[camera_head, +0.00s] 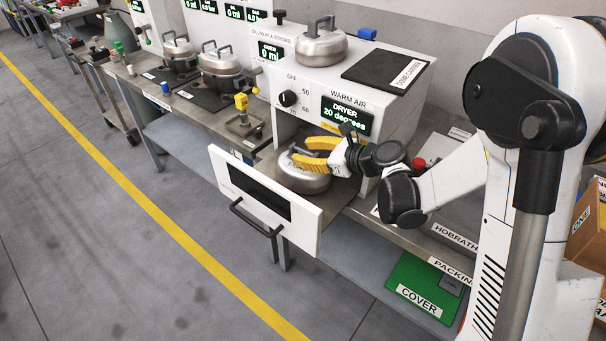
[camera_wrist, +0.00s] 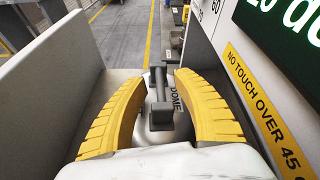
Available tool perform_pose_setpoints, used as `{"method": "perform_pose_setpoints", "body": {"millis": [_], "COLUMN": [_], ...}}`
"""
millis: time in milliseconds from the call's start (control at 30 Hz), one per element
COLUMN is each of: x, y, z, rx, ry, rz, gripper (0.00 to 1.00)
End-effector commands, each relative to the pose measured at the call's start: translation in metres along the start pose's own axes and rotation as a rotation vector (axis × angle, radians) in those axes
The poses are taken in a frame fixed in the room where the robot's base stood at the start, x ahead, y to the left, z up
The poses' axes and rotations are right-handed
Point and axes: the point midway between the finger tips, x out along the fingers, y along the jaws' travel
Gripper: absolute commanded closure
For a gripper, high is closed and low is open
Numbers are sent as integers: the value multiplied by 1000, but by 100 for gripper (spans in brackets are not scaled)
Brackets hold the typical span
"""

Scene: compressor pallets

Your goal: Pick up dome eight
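A silver dome (camera_head: 303,181) with a grey handle sits in the pulled-out drawer (camera_head: 262,205) of the warm air dryer. In the wrist view, the dome (camera_wrist: 160,160) carries the word "DOME"; its number is not readable. My gripper (camera_head: 300,152) is over the dome, its yellow fingers at handle height. In the wrist view, my gripper (camera_wrist: 163,82) has one finger on each side of the handle (camera_wrist: 161,113), with a visible gap on both sides. The fingers are apart and do not clamp the handle. The dome rests upright on the drawer floor.
The dryer body (camera_head: 345,85) rises right behind the drawer, with another dome (camera_head: 321,45) and a black dome carrier pad (camera_head: 385,68) on top. The white drawer front (camera_head: 262,205) stands up before the dome. More domes (camera_head: 221,62) sit on the left bench.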

Motion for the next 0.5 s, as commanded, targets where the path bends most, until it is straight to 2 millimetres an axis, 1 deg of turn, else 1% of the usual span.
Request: {"method": "perform_pose_setpoints", "body": {"millis": [67, 233, 267, 300, 367, 500], "x": [5, 5, 5, 5, 5, 4], "y": [0, 0, 0, 0, 0, 0], "z": [0, 1, 1, 1, 1, 0], "rx": [0, 1, 1, 1, 0, 0], "ry": [0, 0, 0, 0, 0, 1], "rz": [0, -1, -1, -1, -1, -1], "gripper": [65, 65, 69, 81, 100, 100]}}
